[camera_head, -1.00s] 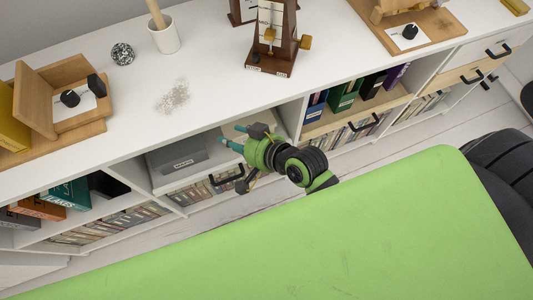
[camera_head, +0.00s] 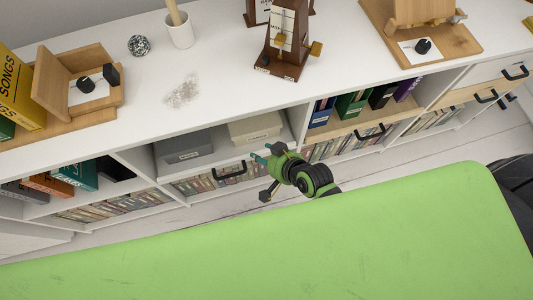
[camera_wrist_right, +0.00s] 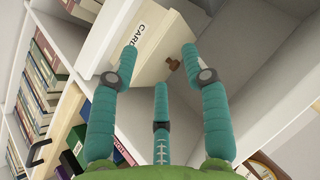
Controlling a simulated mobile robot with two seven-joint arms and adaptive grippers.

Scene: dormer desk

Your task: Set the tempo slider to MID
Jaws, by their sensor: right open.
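The dark brown wooden metronome (camera_head: 286,62) stands upright near the front edge of the white top. It has a pale scale plate (camera_head: 284,22) on its front and a brass knob (camera_head: 316,48) at its right side. A small brass piece shows low on the plate; the tempo marks are too small to read, so I cannot tell the slider's setting. My right gripper (camera_head: 264,166) is open and empty, below and in front of the top's edge, apart from the metronome. Its three teal fingers also show in the wrist view (camera_wrist_right: 160,75). My left gripper is not in view.
A cream box (camera_head: 256,128), labelled CARD in the wrist view (camera_wrist_right: 140,42), sits on the shelf beyond my gripper, beside a grey box (camera_head: 184,148). Black handles (camera_head: 230,171) stick out below. A white pencil cup (camera_head: 180,32) and a patterned ball (camera_head: 139,45) stand left of the metronome.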

